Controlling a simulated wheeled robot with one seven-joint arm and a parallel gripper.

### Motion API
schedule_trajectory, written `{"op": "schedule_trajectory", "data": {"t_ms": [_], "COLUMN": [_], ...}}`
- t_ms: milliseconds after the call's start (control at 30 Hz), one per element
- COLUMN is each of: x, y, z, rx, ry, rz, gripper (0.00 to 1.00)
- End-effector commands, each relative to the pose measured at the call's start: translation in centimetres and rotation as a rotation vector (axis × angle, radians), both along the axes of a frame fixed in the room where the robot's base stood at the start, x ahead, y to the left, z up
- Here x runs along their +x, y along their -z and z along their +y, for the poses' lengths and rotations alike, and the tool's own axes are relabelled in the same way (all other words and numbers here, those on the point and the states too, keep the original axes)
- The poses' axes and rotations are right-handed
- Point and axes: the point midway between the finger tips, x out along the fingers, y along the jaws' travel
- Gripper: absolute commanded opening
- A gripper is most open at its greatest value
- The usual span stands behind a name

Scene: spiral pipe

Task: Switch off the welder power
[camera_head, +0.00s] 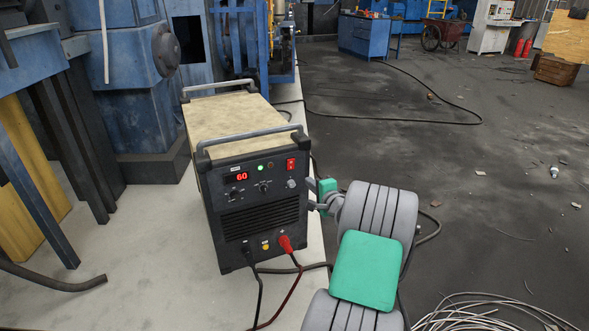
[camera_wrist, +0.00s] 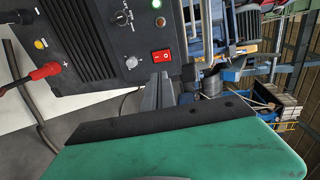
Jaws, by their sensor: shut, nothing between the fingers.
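The welder (camera_head: 250,175) is a dark box with a beige top and metal handles. Its front display reads a red 60, and a green light (camera_head: 261,168) is lit. The red power switch (camera_head: 291,164) is at the upper right of the front panel; it also shows in the wrist view (camera_wrist: 161,56). My gripper (camera_head: 310,182) is at the panel's right side, a little below the switch. In the wrist view its fingers (camera_wrist: 160,77) are shut and empty, with the tips just below the switch. I cannot tell whether they touch the panel.
A red cable plug (camera_head: 285,243) and dark cables hang from the welder's lower front. The welder stands on a pale surface (camera_head: 130,235). Blue machinery (camera_head: 130,90) stands behind on the left. Coiled wire (camera_head: 490,312) lies at the lower right. The dark floor on the right is mostly open.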

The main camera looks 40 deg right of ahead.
Motion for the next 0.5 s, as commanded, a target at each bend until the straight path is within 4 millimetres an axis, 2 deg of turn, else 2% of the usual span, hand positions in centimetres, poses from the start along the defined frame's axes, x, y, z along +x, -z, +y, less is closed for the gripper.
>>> {"op": "schedule_trajectory", "data": {"t_ms": [167, 500], "x": [1.4, 8.2], "y": [0.3, 1.7], "z": [-0.3, -2.2], "rx": [-0.003, -0.004], "ry": [-0.003, -0.004], "rz": [0.002, 0.002], "gripper": [0.0, 0.0]}}
